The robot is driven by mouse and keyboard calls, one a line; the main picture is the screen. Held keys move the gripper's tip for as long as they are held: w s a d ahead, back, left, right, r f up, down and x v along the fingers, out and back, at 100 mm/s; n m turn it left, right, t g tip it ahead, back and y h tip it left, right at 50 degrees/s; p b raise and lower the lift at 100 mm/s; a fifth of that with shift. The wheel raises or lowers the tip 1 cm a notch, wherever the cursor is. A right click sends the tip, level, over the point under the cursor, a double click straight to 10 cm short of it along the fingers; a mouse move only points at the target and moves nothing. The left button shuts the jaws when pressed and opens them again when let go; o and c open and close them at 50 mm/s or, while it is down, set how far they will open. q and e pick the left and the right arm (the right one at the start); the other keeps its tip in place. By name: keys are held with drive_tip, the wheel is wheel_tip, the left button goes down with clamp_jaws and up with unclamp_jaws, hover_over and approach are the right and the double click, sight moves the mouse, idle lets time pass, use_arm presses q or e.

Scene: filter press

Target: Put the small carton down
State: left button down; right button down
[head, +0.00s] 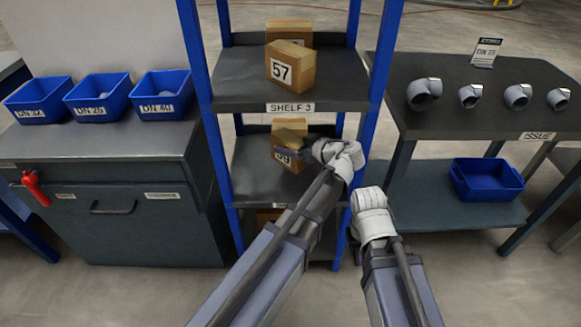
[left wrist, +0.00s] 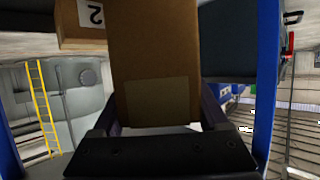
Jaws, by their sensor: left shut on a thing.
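My left gripper (head: 296,153) reaches in between the blue posts over the shelf board below the one marked SHELF 3. In the left wrist view its two fingers (left wrist: 158,118) are shut on the sides of a plain brown small carton (left wrist: 155,55) with a paler patch. In the head view cartons overlap at the gripper, the small carton (head: 290,132) among them; whether it touches the board is hidden. A carton labelled 59 (head: 284,160) shows there, partly covered by the gripper.
A carton labelled 57 (head: 291,67) stands on the SHELF 3 board (head: 235,88), with another behind it. The lower board (head: 252,180) is bare at left. Blue posts (head: 203,60) flank the opening. Another labelled carton (left wrist: 82,22) sits beside the held one.

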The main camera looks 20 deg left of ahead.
use_arm(q)
drive_tip(key=shift+f+b, duration=3.9)
drive_tip(key=shift+f, duration=0.45)
drive_tip(key=shift+f, duration=0.2)
unclamp_jaws()
drive_tip(key=shift+r, duration=0.2)
drive_tip(key=shift+r, duration=0.1)
